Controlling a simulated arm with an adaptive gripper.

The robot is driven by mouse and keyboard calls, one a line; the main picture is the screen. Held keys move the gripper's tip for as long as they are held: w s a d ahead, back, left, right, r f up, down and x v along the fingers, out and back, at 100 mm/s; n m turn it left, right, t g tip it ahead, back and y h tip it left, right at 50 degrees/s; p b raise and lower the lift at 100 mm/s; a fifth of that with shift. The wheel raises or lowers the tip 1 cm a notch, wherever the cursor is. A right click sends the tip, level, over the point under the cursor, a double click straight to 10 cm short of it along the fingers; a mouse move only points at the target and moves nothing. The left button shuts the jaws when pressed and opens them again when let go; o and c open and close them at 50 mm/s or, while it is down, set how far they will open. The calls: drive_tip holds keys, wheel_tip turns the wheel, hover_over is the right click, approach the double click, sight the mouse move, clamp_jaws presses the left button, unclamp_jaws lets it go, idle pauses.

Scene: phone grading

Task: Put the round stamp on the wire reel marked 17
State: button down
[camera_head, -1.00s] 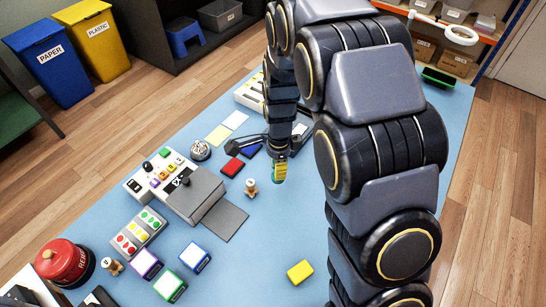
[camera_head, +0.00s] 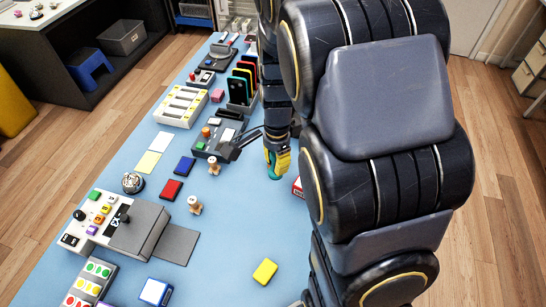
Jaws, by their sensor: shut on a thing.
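My gripper (camera_head: 278,163) hangs over the blue table, right of centre, and points down. Its tip is shut on a small teal thing (camera_head: 270,168); the yellow fingers hide most of it, so its shape cannot be told. Two small pale wooden pieces with rounded tops, like stamps or pegs, stand upright on the table to the left: one by the red pad (camera_head: 194,204), one farther back (camera_head: 214,165). Both are apart from my gripper. I cannot make out any wire reel marked 17; my arm hides much of the right side.
A red pad (camera_head: 171,190), a blue pad (camera_head: 184,165), a bell (camera_head: 132,182) and a grey button console (camera_head: 125,222) lie left.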

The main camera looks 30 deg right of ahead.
drive_tip(key=shift+s+d+r, duration=0.2)
drive_tip(key=shift+d, duration=0.45)
drive_tip(key=w+d+f, duration=0.1)
drive_tip(key=w+f, duration=0.1)
drive_tip(key=w, duration=0.2)
drive_tip(key=w+d+f, duration=0.2)
drive_tip(key=w+f, duration=0.1)
drive_tip(key=w+d+f, duration=0.2)
drive_tip(key=w+f, duration=0.1)
drive_tip(key=w, duration=0.1)
drive_tip(key=shift+w+f, duration=0.2)
drive_tip(key=shift+w, duration=0.1)
drive_tip(key=shift+w+d+f, duration=0.2)
drive_tip(key=shift+w+f, duration=0.25)
drive_tip(key=shift+f, duration=0.15)
drive_tip(key=shift+w+f, duration=0.1)
drive_tip(key=shift+f, duration=1.55)
drive_tip(key=shift+f, duration=0.1)
drive_tip(key=c, duration=1.1)
unclamp_jaws()
